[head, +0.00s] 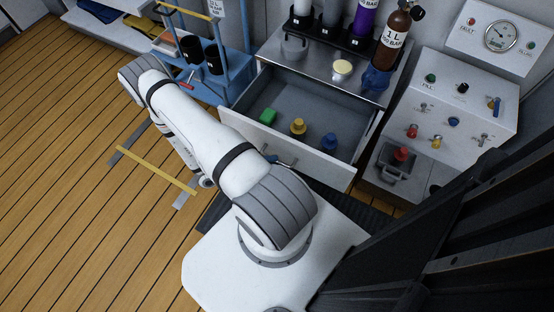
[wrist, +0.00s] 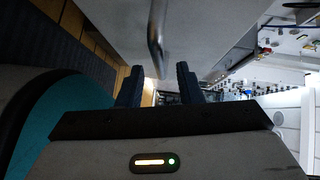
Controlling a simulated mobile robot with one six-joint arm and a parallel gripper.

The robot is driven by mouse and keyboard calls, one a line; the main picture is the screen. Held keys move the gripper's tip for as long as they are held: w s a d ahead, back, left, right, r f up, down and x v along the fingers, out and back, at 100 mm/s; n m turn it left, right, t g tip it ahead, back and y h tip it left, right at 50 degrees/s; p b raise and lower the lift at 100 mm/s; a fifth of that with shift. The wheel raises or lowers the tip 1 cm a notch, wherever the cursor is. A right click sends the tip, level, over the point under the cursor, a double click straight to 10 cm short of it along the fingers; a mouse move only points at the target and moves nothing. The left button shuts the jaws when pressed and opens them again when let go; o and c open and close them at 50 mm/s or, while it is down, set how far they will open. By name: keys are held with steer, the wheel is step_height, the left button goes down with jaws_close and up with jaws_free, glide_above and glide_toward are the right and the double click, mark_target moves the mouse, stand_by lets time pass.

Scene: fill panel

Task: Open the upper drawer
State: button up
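The upper drawer (head: 258,146) stands pulled out from the grey cabinet, its inside open to view. In it lie a green block (head: 267,116), a yellow piece (head: 298,127) and a blue piece (head: 329,142). Its metal bar handle (head: 284,162) shows on the front, partly hidden by my arm. In the wrist view, the handle (wrist: 156,35) comes down from the top, its lower end in line with the gap between my fingertips. My gripper (wrist: 159,72) has its two dark fingers apart. I cannot tell whether they touch the handle. The head view mostly hides my gripper behind my arm.
Bottles in a black rack (head: 330,38) and a pale yellow round lid (head: 343,68) are on the cabinet top. A blue cart (head: 236,75) stands at left, a white panel with knobs (head: 455,95) at right. The wooden floor (head: 70,190) at left is largely clear.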

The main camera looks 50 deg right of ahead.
steer(key=v, duration=0.4)
steer(key=shift+w+a+p, duration=0.15)
steer(key=shift+a+p, duration=0.05)
steer(key=shift+p, duration=0.1)
